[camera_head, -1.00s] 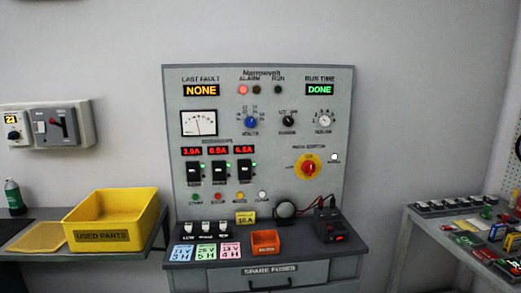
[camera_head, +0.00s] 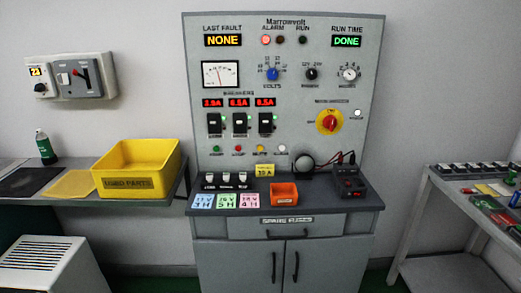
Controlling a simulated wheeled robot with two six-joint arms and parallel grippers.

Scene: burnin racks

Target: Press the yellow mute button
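The yellow mute button (camera_head: 260,150) sits in a row of small round buttons low on the grey control panel (camera_head: 350,115). A red button (camera_head: 238,150) is to its left and a white button (camera_head: 282,150) to its right; a green button (camera_head: 216,150) is at the row's left end. The red alarm lamp (camera_head: 266,40) at the panel's top is lit. The last fault display (camera_head: 222,40) reads NONE and the run time display (camera_head: 346,42) reads DONE. Neither of my grippers is in view.
Below the button row, a shelf holds a yellow tag (camera_head: 265,171), an orange bin (camera_head: 284,194), coloured cards (camera_head: 226,201) and a dark meter with leads (camera_head: 349,182). A yellow used parts bin (camera_head: 137,168) stands left. A cluttered bench (camera_head: 435,176) stands right.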

